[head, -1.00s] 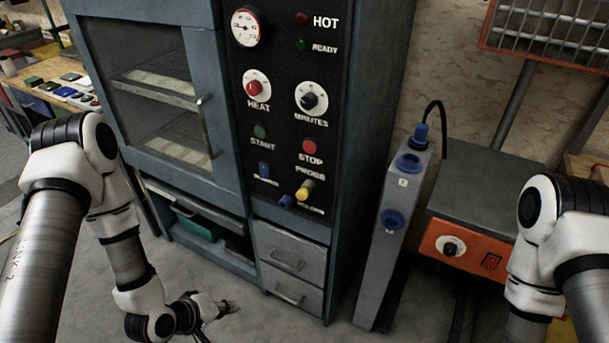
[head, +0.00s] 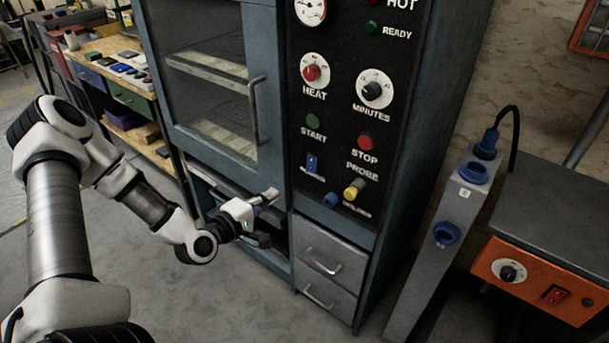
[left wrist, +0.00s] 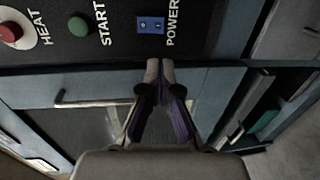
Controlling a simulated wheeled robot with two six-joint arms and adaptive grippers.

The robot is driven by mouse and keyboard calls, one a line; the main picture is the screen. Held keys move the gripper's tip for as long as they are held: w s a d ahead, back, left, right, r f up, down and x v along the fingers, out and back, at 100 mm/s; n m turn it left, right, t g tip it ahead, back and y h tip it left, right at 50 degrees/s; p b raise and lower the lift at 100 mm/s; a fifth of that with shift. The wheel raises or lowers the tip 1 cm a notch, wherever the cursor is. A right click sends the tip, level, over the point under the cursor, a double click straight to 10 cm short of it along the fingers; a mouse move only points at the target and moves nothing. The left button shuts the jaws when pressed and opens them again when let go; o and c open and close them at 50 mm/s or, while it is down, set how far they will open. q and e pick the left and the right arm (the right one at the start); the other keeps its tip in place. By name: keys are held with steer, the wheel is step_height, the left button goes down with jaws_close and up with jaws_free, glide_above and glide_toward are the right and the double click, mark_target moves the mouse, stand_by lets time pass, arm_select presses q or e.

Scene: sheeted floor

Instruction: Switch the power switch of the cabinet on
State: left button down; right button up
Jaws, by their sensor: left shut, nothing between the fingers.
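The cabinet (head: 279,110) is blue-grey with a black control panel. Its power switch (head: 312,163) is a small blue rocker low on the panel, below the green START button. In the left wrist view the blue power switch (left wrist: 151,25) sits beside the POWER label, just beyond the fingertips. My left gripper (head: 270,197) is shut and empty, in front of the cabinet's open lower shelf, below and left of the switch and apart from it. In the left wrist view the gripper's fingertips (left wrist: 160,64) are together. Which way the switch is tipped is too small to tell. My right gripper is not in view.
The oven door handle (head: 258,110) sticks out above my left gripper. HEAT (head: 315,71) and MINUTES (head: 374,90) knobs, buttons and probe sockets surround the switch. Drawers (head: 330,250) lie below. An orange-fronted unit (head: 540,281) stands right; the floor at front left is clear.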

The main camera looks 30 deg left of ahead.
arm_select(q)
steer(key=b, duration=0.2)
glide_toward(310, 170)
steer(key=w, duration=0.7)
steer(key=shift+w+d+f, duration=0.1)
steer(key=shift+d+f, duration=0.15)
steer(key=shift+f, duration=0.1)
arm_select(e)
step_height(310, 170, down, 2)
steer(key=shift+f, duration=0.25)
